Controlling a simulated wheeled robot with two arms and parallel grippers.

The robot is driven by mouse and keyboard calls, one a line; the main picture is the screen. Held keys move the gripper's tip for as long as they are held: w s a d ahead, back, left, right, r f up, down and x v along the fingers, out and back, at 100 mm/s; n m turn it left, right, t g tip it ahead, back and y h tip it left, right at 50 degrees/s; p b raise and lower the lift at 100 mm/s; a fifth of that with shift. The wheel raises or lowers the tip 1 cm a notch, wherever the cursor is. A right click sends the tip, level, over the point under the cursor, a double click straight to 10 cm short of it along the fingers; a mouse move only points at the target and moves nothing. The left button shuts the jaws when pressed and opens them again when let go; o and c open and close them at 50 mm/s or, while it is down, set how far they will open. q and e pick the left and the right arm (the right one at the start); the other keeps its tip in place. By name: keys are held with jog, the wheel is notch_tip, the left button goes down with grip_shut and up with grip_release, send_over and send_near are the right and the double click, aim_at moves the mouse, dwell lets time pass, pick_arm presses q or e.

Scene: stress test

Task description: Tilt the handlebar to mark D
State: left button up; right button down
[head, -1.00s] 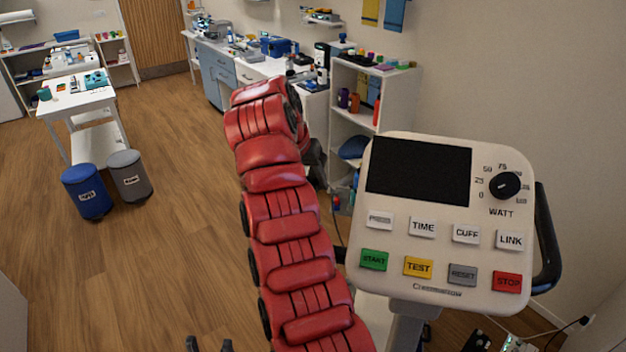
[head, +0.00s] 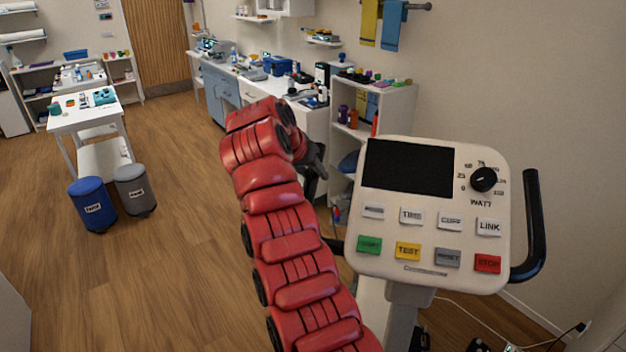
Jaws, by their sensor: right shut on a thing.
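The black handlebar shows as a curved right-hand grip (head: 533,225) beside the white console (head: 380,260). A short dark piece of it also shows left of the console. My right gripper (head: 316,168) is at the end of my red arm, left of the console. It is shut on the handlebar's left side, with the contact largely hidden behind my wrist and forearm. Mark D and any tilt scale are not visible. My left gripper is out of view.
The console carries a dark screen, a WATT knob (head: 484,180) and several buttons close to my forearm. A white shelf (head: 398,125) and workbench stand behind. A cable lies at lower right.

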jog(key=c, duration=0.5)
grip_release()
jog(key=p+v, duration=0.2)
jog(key=v, duration=1.5)
jog(key=shift+r, duration=0.15)
jog(key=shift+s, duration=0.1)
